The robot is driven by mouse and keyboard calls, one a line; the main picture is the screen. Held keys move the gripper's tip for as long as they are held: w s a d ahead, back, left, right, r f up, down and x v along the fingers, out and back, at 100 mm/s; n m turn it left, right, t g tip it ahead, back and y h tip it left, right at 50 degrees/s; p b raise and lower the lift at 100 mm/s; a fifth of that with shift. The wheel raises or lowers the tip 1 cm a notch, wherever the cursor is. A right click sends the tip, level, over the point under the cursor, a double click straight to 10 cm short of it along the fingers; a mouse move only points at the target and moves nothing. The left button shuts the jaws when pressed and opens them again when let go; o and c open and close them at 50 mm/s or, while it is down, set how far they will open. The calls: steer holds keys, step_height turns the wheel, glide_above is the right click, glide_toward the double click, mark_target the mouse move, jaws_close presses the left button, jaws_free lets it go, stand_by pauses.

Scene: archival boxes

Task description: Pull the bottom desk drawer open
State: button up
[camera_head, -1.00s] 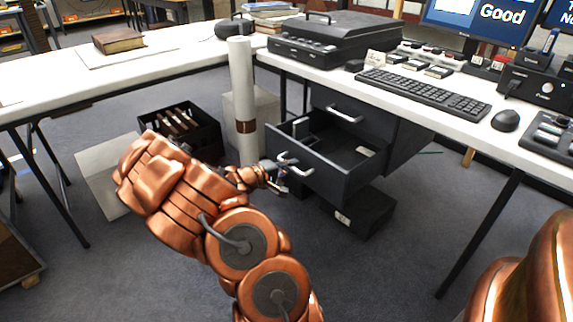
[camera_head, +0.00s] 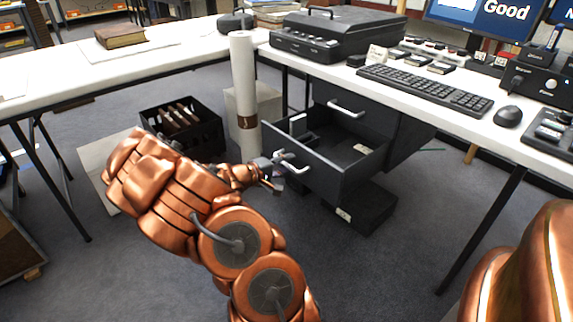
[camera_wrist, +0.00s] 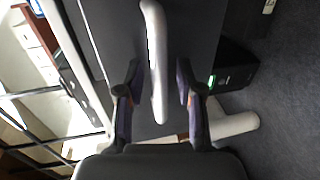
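The dark bottom desk drawer (camera_head: 330,172) stands pulled out from the pedestal under the desk, its inside visible from above. Its pale bar handle (camera_head: 294,164) is on the front face. My gripper (camera_head: 275,170) is at the handle, at the left of the drawer front. In the wrist view, the handle (camera_wrist: 156,60) runs up and down between my two fingers (camera_wrist: 157,92), with a gap on each side. The fingers are open and do not appear to grip it. The drawer front (camera_wrist: 105,40) fills much of that view.
A closed upper drawer with a handle (camera_head: 345,108) sits above. A white tube (camera_head: 243,90) stands just left of the drawer. A black crate (camera_head: 182,125) is further left. A dark box (camera_head: 365,208) lies on the floor below the drawer. The grey floor in front is clear.

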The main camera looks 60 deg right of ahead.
steer(key=shift+a, duration=0.1)
steer(key=v, duration=1.2)
steer(key=shift+f, duration=0.1)
stand_by(0.6)
steer(key=s+a+r+m+y+p, duration=0.1)
steer(key=s+a+r+y+p, duration=0.25)
steer(key=a+r+p, duration=0.4)
steer(key=s+a+r+m+y+p, duration=0.15)
steer(key=s+a+r+p, duration=0.3)
steer(key=r+p, duration=0.65)
steer(key=s+a+r+n+t+y+p, duration=0.2)
steer(key=s+a+r+n+y+p, duration=0.1)
steer(key=a+r+p, duration=0.7)
steer(key=s+a+r+n+t+y+p, duration=0.2)
steer(key=s+a+r+y+p, duration=0.3)
steer(key=a+r+p, duration=0.5)
steer(key=a+r+n+y, duration=0.1)
steer(key=a+r, duration=0.4)
steer(key=a, duration=0.1)
steer(key=shift+s+a+n+p, duration=0.35)
steer(key=shift+a, duration=0.05)
steer(key=shift+d, duration=0.2)
